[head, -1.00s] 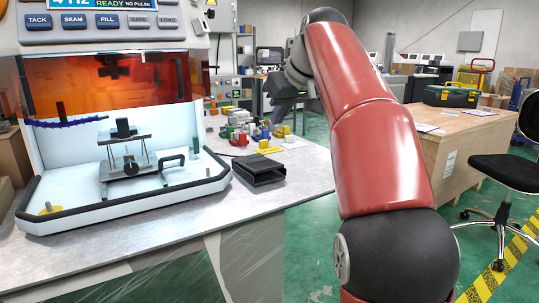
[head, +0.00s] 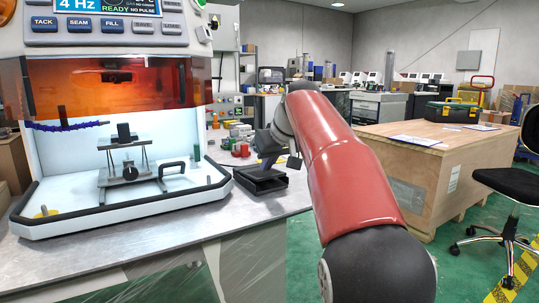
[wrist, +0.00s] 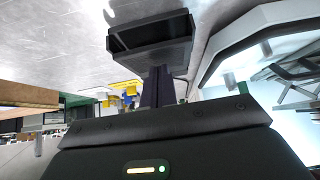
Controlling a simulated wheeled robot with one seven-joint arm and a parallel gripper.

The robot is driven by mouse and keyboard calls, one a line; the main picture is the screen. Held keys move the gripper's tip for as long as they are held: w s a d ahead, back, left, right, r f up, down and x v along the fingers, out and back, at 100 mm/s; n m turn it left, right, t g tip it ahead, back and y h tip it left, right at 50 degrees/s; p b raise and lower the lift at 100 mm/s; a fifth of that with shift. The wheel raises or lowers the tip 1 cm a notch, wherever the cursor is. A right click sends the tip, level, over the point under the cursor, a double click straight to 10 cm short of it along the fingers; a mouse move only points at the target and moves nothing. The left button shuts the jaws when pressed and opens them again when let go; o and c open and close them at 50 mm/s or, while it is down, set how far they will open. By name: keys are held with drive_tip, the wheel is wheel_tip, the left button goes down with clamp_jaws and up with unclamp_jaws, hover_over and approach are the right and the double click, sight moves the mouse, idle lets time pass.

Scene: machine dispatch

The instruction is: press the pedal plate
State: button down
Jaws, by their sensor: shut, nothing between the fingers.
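The black pedal (head: 262,185) sits on the grey bench top, right of the machine's white tray. It is a low, boxy housing with an open front; the pedal plate inside is dark and hard to tell from the housing. My gripper (head: 268,162) is shut and empty, pointing down just above or behind the pedal in the head view, partly hidden by my red arm. In the wrist view the pedal (wrist: 152,32) is ahead of the shut fingers (wrist: 158,75). I cannot tell whether the fingertips touch it.
The machine with an orange window (head: 120,85) and white tray (head: 120,215) stands left of the pedal. Small coloured parts (head: 235,140) lie on the bench behind it. A wooden crate (head: 410,170) with a green toolbox (head: 452,112) stands right, across open green floor.

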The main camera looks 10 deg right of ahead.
drive_tip(key=shift+f, duration=0.25)
drive_tip(key=b, duration=0.1)
drive_tip(key=f+b, duration=0.1)
drive_tip(key=b, duration=0.1)
drive_tip(key=shift+s+d+f+t, duration=0.1)
drive_tip(key=shift+s+f+t, duration=0.15)
drive_tip(key=shift+t, duration=0.15)
drive_tip(key=t+b, duration=0.1)
drive_tip(key=b, duration=0.2)
drive_tip(key=shift+s+f+y, duration=0.1)
drive_tip(key=shift+f+y, duration=0.2)
drive_tip(key=shift+f, duration=0.05)
drive_tip(key=shift+b, duration=0.4)
drive_tip(key=shift+t, duration=0.3)
wheel_tip(320, 180, up, 5)
drive_tip(key=p, duration=0.4)
drive_tip(key=shift+s+f, duration=0.15)
drive_tip(key=p+v, duration=0.1)
drive_tip(key=v, duration=0.9)
